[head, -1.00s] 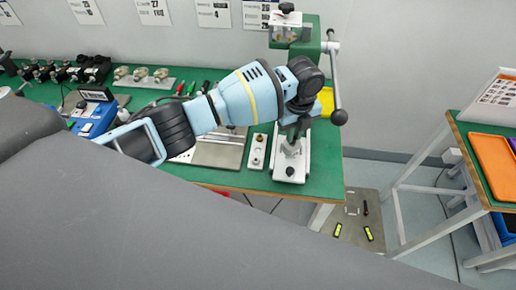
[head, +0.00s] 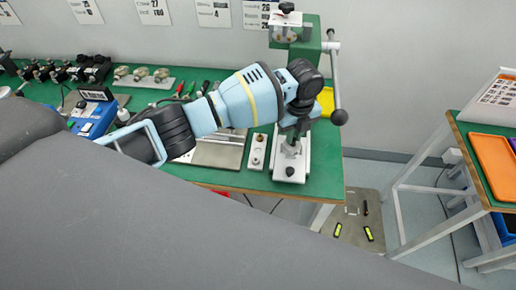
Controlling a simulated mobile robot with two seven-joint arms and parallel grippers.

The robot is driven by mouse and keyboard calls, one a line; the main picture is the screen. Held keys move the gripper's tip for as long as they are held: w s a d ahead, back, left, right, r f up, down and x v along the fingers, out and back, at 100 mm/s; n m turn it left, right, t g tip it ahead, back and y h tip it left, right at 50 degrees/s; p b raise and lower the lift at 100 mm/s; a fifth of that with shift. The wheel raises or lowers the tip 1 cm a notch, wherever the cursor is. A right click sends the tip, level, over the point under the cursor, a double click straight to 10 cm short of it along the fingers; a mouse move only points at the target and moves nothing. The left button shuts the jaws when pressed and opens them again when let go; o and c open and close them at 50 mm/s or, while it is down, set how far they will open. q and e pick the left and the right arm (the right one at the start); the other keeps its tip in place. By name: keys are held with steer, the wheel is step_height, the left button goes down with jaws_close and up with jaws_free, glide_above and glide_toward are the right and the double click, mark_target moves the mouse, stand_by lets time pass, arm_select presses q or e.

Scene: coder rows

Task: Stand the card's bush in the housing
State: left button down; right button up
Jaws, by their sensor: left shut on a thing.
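My left arm reaches in from the left, and its gripper (head: 293,141) points down over the white base plate (head: 291,168) of the green press. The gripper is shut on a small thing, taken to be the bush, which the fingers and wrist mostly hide. The housing cannot be told apart clearly under the gripper; a grey metal part shows around the fingertips on the plate. Several white cards hang on the wall, among them one with large print (head: 153,11); the print is too small to read surely. My right gripper is out of view.
The green press (head: 311,48) has a lever (head: 336,85) just right of my wrist. A narrow plate (head: 257,152) with small round parts lies left of the base plate. An orange tray (head: 494,156) is on the right-hand table.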

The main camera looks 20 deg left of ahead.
arm_select(q)
steer(key=shift+f, duration=0.1)
stand_by(0.3)
steer(key=c, duration=1.3)
jaws_free()
step_height(320, 180, up, 8)
steer(key=shift+f, duration=0.1)
